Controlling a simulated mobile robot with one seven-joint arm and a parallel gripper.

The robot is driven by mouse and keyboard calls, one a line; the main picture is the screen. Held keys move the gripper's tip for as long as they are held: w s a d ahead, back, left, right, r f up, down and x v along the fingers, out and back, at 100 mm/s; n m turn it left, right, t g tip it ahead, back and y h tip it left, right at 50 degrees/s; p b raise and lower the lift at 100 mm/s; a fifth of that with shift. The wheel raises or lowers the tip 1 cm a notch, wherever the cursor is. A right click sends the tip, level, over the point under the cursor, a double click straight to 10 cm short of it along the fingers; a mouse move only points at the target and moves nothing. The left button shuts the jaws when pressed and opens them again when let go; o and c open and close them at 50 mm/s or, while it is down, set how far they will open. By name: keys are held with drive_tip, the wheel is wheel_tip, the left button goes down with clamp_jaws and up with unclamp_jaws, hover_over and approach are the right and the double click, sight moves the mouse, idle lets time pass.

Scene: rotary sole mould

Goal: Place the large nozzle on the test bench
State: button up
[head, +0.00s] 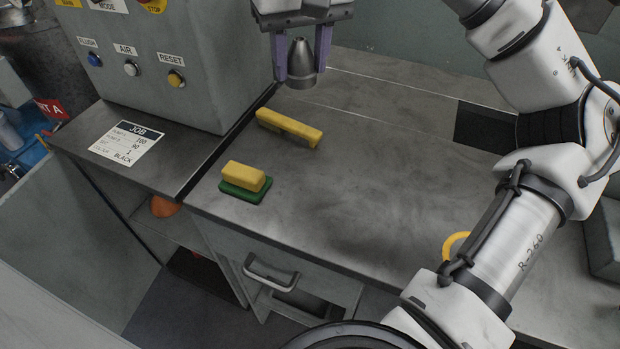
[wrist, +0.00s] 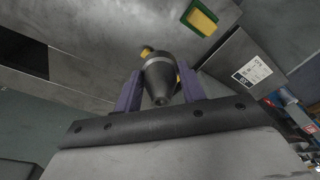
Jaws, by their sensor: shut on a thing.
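The large nozzle (head: 301,64) is a grey metal cone with a wider collar at its lower end. My gripper (head: 303,68) has purple fingers shut on it, one on each side. The nozzle is upright and appears held above the back part of the grey test bench (head: 350,200). In the wrist view the nozzle (wrist: 160,78) sits between the two fingers of my gripper (wrist: 160,88), narrow end toward the camera, with the bench top beyond it.
A yellow block on a green pad (head: 244,181) lies near the front left edge. A control box (head: 165,60) and job card (head: 127,144) stand left. The bench's middle is clear.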

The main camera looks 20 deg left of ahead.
wheel_tip(320, 180, down, 20)
drive_tip(key=shift+s+f, duration=0.1)
drive_tip(key=shift+f, duration=0.1)
idle(0.4)
drive_tip(key=shift+f, duration=0.15)
drive_tip(key=o, duration=1)
drive_tip(key=shift+o, duration=0.2)
wheel_tip(320, 180, up, 12)
drive_tip(key=s+d, duration=0.1)
